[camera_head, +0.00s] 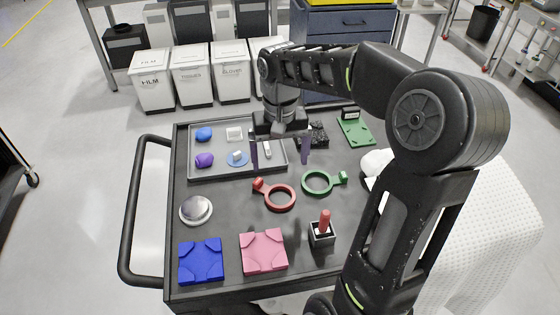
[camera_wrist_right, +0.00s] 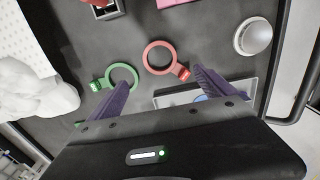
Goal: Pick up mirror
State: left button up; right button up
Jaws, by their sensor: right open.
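A round, shiny silver disc (camera_head: 196,209), the most mirror-like thing here, lies on the left of the dark cart top. It also shows at the upper right of the right wrist view (camera_wrist_right: 254,37). My right gripper (camera_head: 280,158) is open and empty, its purple fingers pointing down above the tray's right end, to the right of and beyond the disc. In the right wrist view its fingers (camera_wrist_right: 161,80) spread toward a red ring with a handle (camera_wrist_right: 160,57) and a green ring with a handle (camera_wrist_right: 122,76). My left gripper is out of view.
The grey tray (camera_head: 222,175) holds several small parts. A blue block (camera_head: 201,262), a pink block (camera_head: 264,251) and a black holder with a red-handled piece (camera_head: 322,234) stand near the front. A black rail (camera_head: 131,215) runs along the left edge.

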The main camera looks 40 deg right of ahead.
aim_at(194, 208)
jog(key=k, duration=1)
